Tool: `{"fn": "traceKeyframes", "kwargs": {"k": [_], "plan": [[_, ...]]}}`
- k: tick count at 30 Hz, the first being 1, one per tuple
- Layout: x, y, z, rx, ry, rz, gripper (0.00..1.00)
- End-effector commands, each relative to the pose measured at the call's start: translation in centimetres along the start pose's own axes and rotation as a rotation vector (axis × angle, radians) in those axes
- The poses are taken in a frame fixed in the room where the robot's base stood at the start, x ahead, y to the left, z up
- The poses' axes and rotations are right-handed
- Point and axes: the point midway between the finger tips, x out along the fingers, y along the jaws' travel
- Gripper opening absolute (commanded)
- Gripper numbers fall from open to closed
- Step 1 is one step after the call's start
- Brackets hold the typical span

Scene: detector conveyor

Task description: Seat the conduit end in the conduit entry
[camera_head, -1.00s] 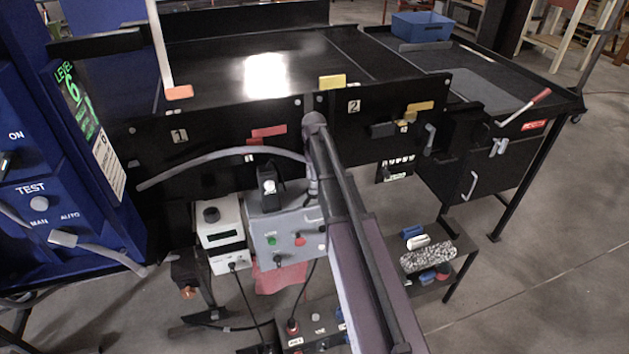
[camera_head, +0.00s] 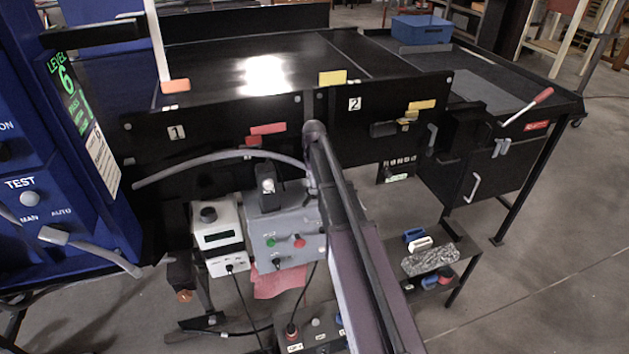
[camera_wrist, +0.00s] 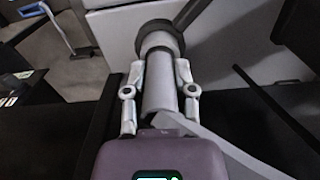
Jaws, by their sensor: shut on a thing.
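The grey conduit (camera_head: 225,156) curves in an arch across the front of the black conveyor panel. Its left end hangs free, and its right end goes behind my arm. In the wrist view my gripper (camera_wrist: 160,75) is shut on a grey cylindrical conduit end (camera_wrist: 159,98), one finger on each side. Beyond the fingers the cylinder meets a wider grey collar and a dark ring (camera_wrist: 160,38), which looks like the conduit entry. I cannot tell how deep the end sits there. In the head view my arm hides this spot.
A grey control box (camera_head: 285,243) and a white meter (camera_head: 217,235) stand below the arch. A blue cabinet (camera_head: 85,285) with a short hose is at left. A low shelf (camera_head: 462,250) with small items is at right. Open floor lies at far right.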

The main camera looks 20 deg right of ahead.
Motion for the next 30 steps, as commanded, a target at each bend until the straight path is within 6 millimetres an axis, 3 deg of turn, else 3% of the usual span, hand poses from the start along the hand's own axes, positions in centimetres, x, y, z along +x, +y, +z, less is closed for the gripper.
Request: {"fn": "traceKeyframes", "kwargs": {"k": [1,3,4,19,30], "plan": [[0.1,0.0,0.0,0.0,0.0,0.0,0.43],[0.0,0.0,0.0,0.0,0.0,0.0,0.64],[0.0,0.0,0.0,0.0,0.0,0.0,0.69],[-0.2,0.0,0.0,0.0,0.0,0.0,0.69],[-2.3,0.0,0.0,0.0,0.0,0.0,0.69]]}}
